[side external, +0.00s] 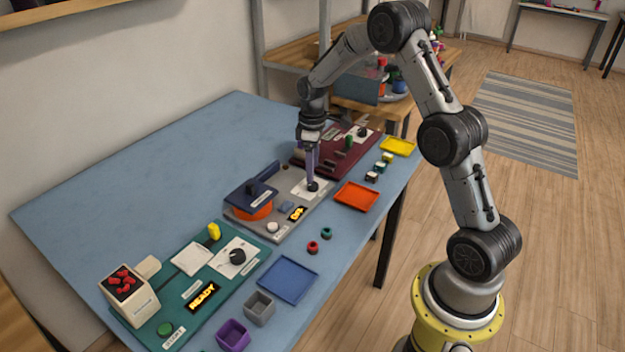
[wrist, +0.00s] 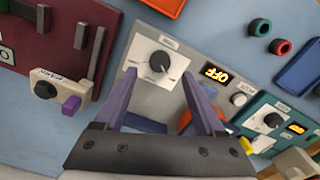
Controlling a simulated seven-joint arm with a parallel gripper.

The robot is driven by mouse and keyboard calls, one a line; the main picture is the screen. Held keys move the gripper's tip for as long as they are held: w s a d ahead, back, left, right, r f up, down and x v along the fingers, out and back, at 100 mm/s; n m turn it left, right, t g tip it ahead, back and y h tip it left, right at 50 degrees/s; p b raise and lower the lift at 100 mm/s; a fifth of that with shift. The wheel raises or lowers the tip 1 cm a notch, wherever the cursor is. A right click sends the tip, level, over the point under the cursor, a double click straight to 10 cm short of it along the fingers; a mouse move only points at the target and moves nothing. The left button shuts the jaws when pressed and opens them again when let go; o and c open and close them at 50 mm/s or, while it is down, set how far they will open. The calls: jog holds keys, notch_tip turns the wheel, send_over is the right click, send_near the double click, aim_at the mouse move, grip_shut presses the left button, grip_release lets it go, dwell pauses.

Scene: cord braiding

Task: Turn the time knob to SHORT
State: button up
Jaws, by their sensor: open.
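A black knob (wrist: 159,63) sits on a white dial plate (wrist: 143,77) on the grey machine, and in the side view the knob (side external: 313,187) is just below my fingertips. The dial's lettering is too small to read, so I cannot confirm it is the time knob or tell its setting. My gripper (wrist: 161,76) is open, its two purple fingers on either side of the knob in the wrist view. In the side view my gripper (side external: 312,179) points down at the knob; I cannot tell whether it touches.
A green panel (side external: 208,283) with another black knob (side external: 237,256) and a READY display stands at front left. A maroon panel (side external: 330,160) with levers is behind. An orange tray (side external: 356,196) and a blue tray (side external: 288,279) lie along the table's right edge.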

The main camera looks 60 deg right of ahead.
aim_at(313, 184)
jog(key=shift+f, duration=2.45)
grip_shut()
